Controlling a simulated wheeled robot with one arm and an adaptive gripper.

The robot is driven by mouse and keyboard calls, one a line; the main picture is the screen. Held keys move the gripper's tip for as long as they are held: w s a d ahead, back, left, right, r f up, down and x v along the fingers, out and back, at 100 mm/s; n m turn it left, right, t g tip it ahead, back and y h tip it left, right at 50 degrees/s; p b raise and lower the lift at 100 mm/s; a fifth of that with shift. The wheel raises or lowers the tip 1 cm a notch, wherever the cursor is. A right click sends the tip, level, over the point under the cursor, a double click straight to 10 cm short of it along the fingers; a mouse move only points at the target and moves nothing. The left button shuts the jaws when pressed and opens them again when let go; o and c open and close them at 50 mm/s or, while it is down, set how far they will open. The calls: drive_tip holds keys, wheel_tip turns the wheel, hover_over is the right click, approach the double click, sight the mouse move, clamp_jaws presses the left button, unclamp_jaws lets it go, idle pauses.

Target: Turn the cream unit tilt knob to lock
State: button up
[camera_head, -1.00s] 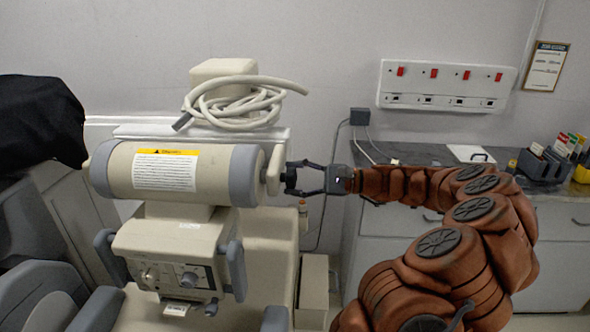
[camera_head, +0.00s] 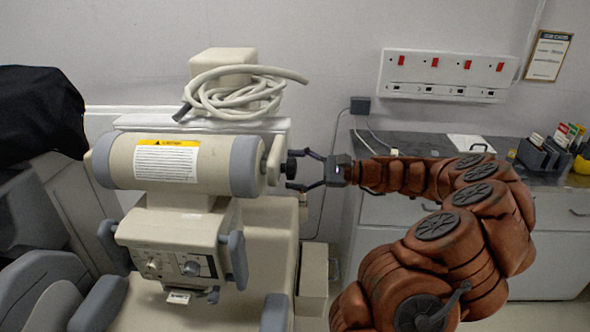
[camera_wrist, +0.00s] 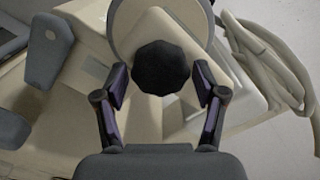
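The cream unit (camera_head: 202,172) has a horizontal cylinder with grey end bands and a yellow-topped label. Its dark tilt knob (camera_head: 290,163) sticks out from the right end, on a cream bracket. In the wrist view the black lobed knob (camera_wrist: 161,68) sits in the middle, beyond and between the fingertips. My gripper (camera_head: 297,171) is to the right of the knob, facing it, with fingers spread. In the wrist view the fingers of my gripper (camera_wrist: 161,80) stand on either side of the knob, with gaps on both sides.
A coiled cream hose (camera_head: 232,100) lies on top behind the cylinder. Grey handles (camera_head: 233,258) flank the lower control box. A dark-topped counter (camera_head: 420,150) stands at the right, with a wall socket panel (camera_head: 445,75) above. A black cover (camera_head: 40,112) drapes at the far left.

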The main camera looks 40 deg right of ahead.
drive_tip(key=shift+o, duration=0.3)
drive_tip(key=v, duration=1.2)
drive_tip(key=shift+a, duration=0.1)
idle(0.4)
